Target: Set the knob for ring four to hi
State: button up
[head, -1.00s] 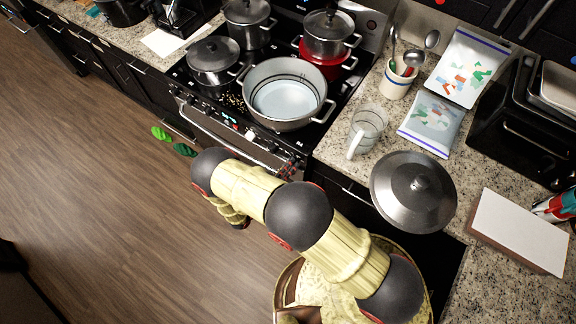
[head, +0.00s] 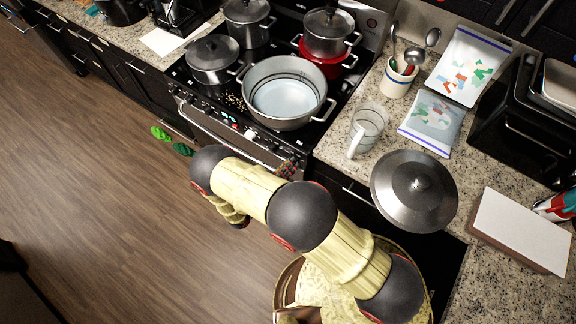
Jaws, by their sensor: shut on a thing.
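The stove (head: 215,130) has a row of knobs along its front panel, with a small lit display among them. My gripper (head: 287,167) is at the right end of this panel, shut on the knob there. Its fingers look small and dark with reddish-brown parts, and they cover the knob, so the knob's pointer and setting cannot be read. A wide grey pot (head: 284,121) with pale liquid stands on the front right ring, just behind my gripper.
Lidded pots (head: 213,60) and a red pot (head: 328,52) fill the other rings. Right of the stove are a clear measuring jug (head: 366,128), a utensil crock (head: 398,78), bags (head: 432,122) and a large lid (head: 413,192). Green mitts (head: 161,133) hang at the front left. The floor (head: 110,210) is clear.

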jog(key=shift+s+d+m+t+y+b, duration=0.2)
jog(key=shift+m+y+b, duration=0.35)
jog(key=shift+m+b, duration=2.5)
jog(key=shift+d+m+t+y+b, duration=0.1)
jog(key=shift+m+t+y+b, duration=0.4)
jog(key=shift+m+b, duration=2.55)
jog(key=shift+s+d+m+t+y+b, duration=0.1)
jog(key=shift+m+y+b, duration=0.7)
jog(key=shift+m, duration=4.4)
jog(key=o, duration=1.1)
jog(key=shift+o, duration=0.3)
jog(key=v, duration=1.2)
